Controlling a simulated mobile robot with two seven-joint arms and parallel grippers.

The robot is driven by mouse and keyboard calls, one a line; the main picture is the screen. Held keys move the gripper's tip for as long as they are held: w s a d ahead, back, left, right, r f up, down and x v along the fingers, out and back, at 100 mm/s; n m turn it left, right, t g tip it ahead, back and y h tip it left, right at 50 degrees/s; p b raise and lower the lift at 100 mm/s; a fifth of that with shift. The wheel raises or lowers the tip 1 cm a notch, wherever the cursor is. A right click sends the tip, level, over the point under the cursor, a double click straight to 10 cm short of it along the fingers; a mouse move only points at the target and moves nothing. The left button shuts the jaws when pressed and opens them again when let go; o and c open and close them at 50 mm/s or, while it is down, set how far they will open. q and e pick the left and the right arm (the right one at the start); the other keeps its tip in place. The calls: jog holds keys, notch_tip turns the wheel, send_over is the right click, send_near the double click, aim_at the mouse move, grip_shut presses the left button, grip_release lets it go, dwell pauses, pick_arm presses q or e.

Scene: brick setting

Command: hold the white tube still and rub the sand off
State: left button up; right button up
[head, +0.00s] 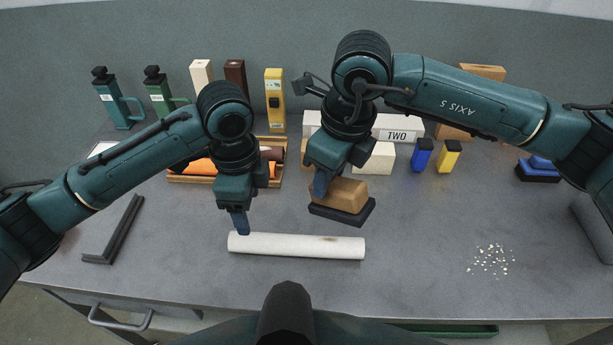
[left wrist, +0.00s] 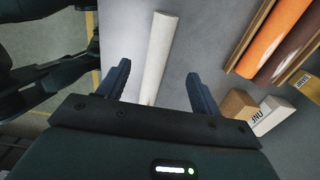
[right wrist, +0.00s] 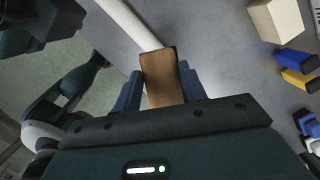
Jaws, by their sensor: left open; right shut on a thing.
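The white tube (head: 290,246) lies across the front middle of the table, with a faint brownish patch near its right end. It also shows in the left wrist view (left wrist: 157,58) and the right wrist view (right wrist: 122,18). My left gripper (head: 239,222) is open and empty just above the tube's left end; in the left wrist view the tube lies between its open fingers (left wrist: 160,88). My right gripper (head: 322,185) is shut on a wooden-backed brush (head: 342,196) with a dark base, behind the tube's right part. The brush fills the jaws in the right wrist view (right wrist: 162,78).
Pale crumbs (head: 490,260) lie at the right. A rack with orange and brown tubes (head: 198,168) stands behind my left gripper. Blue (head: 422,155) and yellow (head: 449,156) blocks stand at the back right. A dark angle bracket (head: 115,232) lies at the left.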

aim_at(255, 237)
pick_arm(q)
notch_tip(255, 237, down, 12)
jog(key=shift+r, duration=0.2)
dwell(0.4)
jog(key=c, duration=1.3)
jog(key=shift+o, duration=0.2)
